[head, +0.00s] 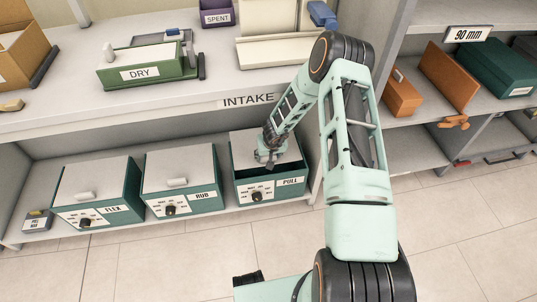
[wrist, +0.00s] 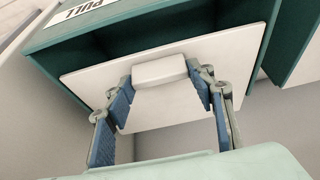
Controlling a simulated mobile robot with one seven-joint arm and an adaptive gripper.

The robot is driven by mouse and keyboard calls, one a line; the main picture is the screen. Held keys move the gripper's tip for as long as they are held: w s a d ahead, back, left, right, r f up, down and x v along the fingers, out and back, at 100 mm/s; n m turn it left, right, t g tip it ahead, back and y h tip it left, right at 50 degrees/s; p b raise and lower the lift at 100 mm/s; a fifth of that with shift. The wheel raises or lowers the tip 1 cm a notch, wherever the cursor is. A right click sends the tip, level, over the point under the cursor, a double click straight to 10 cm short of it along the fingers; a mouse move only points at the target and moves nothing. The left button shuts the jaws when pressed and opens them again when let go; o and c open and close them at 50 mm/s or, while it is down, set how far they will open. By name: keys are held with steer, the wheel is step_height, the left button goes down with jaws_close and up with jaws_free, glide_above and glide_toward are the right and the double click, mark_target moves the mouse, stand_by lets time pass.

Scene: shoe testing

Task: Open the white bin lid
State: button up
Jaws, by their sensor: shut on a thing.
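The PULL bin (head: 283,190) is a teal box at the right end of the lower shelf. Its white lid (head: 242,142) is raised at the back, and the dark inside shows at the front. In the wrist view the lid (wrist: 234,48) is tilted, with a gap between it and the teal front edge by the PULL label. My gripper (head: 264,157) reaches in over this bin. In the wrist view the blue-padded fingers are shut on the lid's pale block handle (wrist: 160,70), one on each side. The lid's hinge edge is hidden.
The RUB bin (head: 180,184) and FLEX bin (head: 97,193) stand to the left with white lids closed. The INTAKE counter (head: 150,114) overhangs the shelf. A shelf unit (head: 411,132) stands at the right. The tiled floor (head: 463,222) in front is clear.

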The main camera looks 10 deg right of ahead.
steer(key=o, duration=1.7)
steer(key=shift+s, duration=0.1)
steer(key=shift+v, duration=6)
steer(key=shift+c, duration=0.7)
